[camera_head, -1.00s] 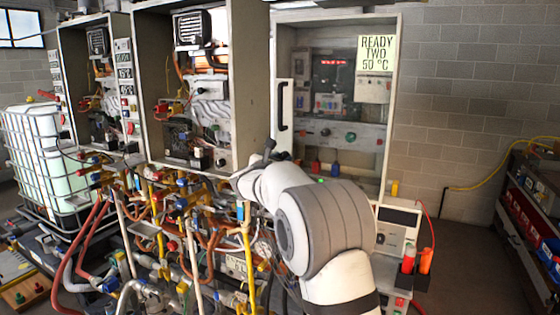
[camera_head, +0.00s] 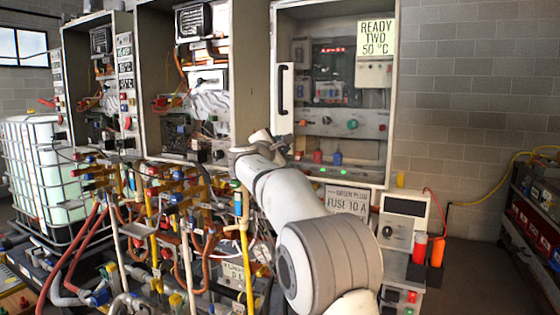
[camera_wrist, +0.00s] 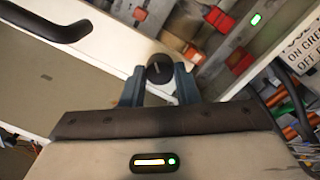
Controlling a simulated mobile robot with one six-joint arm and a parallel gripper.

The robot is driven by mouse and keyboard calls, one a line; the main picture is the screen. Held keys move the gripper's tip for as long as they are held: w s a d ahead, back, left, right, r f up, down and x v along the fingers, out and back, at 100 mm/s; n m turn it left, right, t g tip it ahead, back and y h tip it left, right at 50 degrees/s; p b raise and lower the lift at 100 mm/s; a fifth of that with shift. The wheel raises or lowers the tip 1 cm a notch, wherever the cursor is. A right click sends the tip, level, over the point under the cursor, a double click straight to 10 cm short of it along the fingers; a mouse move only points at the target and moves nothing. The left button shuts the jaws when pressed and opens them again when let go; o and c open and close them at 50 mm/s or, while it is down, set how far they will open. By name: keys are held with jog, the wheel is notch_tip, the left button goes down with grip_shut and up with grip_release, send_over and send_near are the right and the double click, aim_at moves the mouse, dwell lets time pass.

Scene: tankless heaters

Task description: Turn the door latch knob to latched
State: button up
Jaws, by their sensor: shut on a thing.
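In the wrist view, a round black latch knob (camera_wrist: 159,68) with a pale mark sits between the two blue-grey fingers of my gripper (camera_wrist: 159,80). The fingers are shut on the knob's sides. A pale door edge runs beside and behind it. A black bar handle (camera_wrist: 50,27) is at the upper left of that view. In the head view, my gripper (camera_head: 266,143) is at the lower left corner of the right cabinet, below the white strip with the black handle (camera_head: 283,90). The knob is hidden there by my gripper.
The right cabinet (camera_head: 390,110) carries a "READY TWO 50 °C" sign (camera_head: 377,38). A fuse label (camera_head: 347,199) hangs below it, near my arm. Dense pipes and valves fill the lower left. A white meter box (camera_head: 403,217) stands at right. Floor beyond it is clear.

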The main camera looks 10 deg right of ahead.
jog(key=shift+a+m+h+b, duration=0.1)
jog(key=shift+m+h+b, duration=0.3)
jog(key=shift+m+b, duration=3.75)
jog(key=shift+m+p, duration=0.6)
jog(key=shift+m, duration=0.15)
jog(key=o, duration=1)
jog(key=shift+c, duration=0.2)
jog(key=b+v, duration=0.2)
jog(key=v, duration=0.5)
jog(key=shift+s+a, duration=0.25)
jog(key=shift+s, duration=0.05)
